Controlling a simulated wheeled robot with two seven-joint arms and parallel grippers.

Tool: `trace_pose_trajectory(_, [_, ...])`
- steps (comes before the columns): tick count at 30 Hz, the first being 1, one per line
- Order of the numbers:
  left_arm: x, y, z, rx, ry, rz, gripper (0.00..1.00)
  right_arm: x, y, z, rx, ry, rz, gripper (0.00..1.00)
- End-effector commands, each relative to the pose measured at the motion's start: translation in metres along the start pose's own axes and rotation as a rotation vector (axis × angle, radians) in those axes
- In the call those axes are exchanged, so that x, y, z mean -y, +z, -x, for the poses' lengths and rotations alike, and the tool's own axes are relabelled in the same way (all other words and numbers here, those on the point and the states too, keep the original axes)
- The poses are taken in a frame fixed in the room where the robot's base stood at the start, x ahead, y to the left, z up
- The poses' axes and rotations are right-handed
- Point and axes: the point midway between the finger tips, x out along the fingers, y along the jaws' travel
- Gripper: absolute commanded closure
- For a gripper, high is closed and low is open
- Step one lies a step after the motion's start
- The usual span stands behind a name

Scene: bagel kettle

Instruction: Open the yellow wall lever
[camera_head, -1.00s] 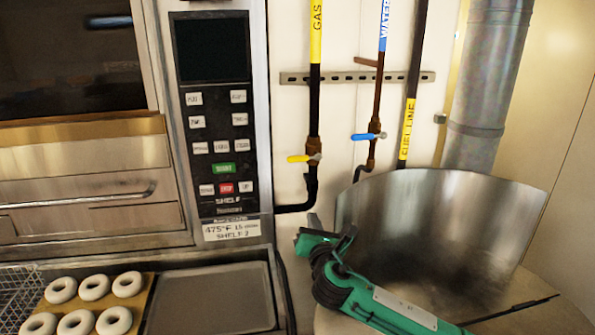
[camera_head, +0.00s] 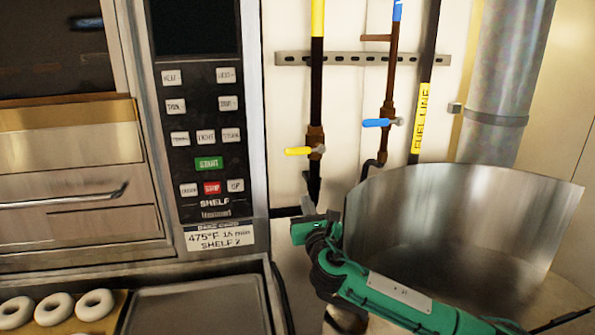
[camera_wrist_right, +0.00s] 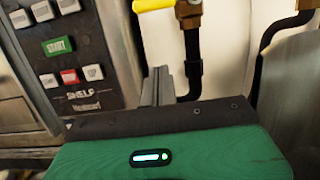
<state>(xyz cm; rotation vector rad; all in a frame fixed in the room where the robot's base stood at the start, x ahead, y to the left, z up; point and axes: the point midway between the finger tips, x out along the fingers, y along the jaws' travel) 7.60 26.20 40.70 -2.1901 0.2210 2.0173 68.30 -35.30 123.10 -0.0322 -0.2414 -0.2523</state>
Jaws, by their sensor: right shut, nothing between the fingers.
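The yellow wall lever (camera_head: 299,151) sits on the black gas pipe with its handle pointing left, across the pipe. It also shows at the top of the right wrist view (camera_wrist_right: 152,5). My right gripper (camera_head: 310,205) is below the lever, in front of the lower pipe, and apart from the handle. In the right wrist view its fingers (camera_wrist_right: 161,82) are together, with nothing between them. My left gripper is not in view.
A blue lever (camera_head: 377,123) is on the water pipe to the right. A big metal kettle (camera_head: 460,215) stands at the right, close to my right arm. The oven control panel (camera_head: 205,130) is left of the lever. Bagels (camera_head: 52,308) and a tray (camera_head: 200,308) are below.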

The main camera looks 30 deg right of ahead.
Motion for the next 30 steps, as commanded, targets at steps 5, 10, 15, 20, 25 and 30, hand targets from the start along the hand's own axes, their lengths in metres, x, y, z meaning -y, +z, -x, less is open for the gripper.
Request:
trace_pose_trajectory(5, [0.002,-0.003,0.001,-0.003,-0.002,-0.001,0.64,0.0,0.001,0.0,0.0,0.0,-0.001,1.0])
trace_pose_trajectory(10, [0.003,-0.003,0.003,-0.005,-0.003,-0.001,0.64,0.0,0.002,-0.004,0.0,-0.001,-0.001,1.0])
trace_pose_trajectory(15, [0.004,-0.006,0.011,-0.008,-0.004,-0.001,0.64,0.0,0.004,-0.023,0.001,-0.002,-0.001,1.0])
trace_pose_trajectory(20, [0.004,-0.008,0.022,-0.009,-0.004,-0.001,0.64,0.001,0.005,-0.053,0.001,-0.003,-0.001,1.0])
trace_pose_trajectory(25, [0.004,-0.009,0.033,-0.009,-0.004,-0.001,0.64,0.0,0.004,-0.084,0.0,-0.003,-0.001,1.0])
trace_pose_trajectory(30, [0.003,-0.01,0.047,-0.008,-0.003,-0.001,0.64,0.0,0.016,-0.105,0.001,0.0,-0.002,1.0])
